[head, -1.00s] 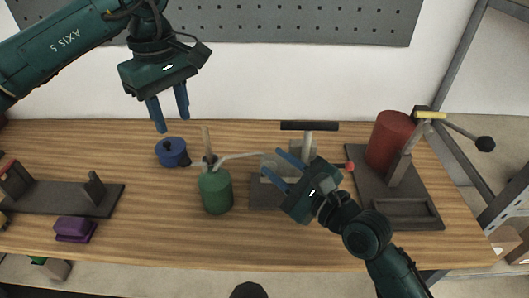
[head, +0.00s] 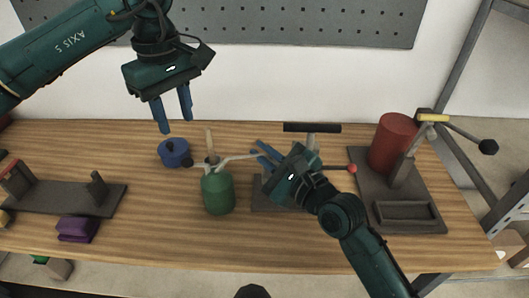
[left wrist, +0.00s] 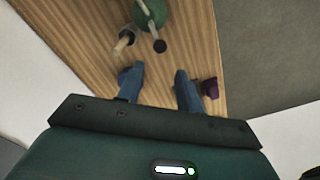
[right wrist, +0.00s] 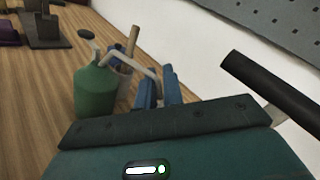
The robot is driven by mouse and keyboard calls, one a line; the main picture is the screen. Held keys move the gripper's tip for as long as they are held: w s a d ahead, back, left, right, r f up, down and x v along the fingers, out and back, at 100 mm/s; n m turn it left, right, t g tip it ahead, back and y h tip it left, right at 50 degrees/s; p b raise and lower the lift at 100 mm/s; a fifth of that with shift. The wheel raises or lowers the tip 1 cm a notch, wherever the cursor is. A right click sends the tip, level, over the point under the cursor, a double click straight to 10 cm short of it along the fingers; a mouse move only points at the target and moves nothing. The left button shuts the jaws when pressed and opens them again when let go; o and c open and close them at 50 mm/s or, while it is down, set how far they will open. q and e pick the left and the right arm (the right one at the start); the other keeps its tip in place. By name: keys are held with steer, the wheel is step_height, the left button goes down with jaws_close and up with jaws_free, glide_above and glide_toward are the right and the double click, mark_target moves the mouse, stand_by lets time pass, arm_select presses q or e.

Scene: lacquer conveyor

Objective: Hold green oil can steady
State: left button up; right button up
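The green oil can (head: 218,193) stands upright on the wooden table near its middle, its thin spout pointing right. It also shows in the right wrist view (right wrist: 95,92) and at the top of the left wrist view (left wrist: 150,14). My left gripper (head: 173,112) is open and empty, high above the back of the table, fingers down.
A blue lidded pot (head: 174,153) sits behind the can, left. A light cup with a wooden handle (head: 210,143) stands close behind the can. A T-handled device (head: 312,128) and a red cylinder on a press (head: 392,143) stand right. A purple block (head: 77,228) lies front left.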

arm_select(q)
steer(key=shift+c, duration=0.2)
jaws_close()
stand_by(0.4)
stand_by(1.3)
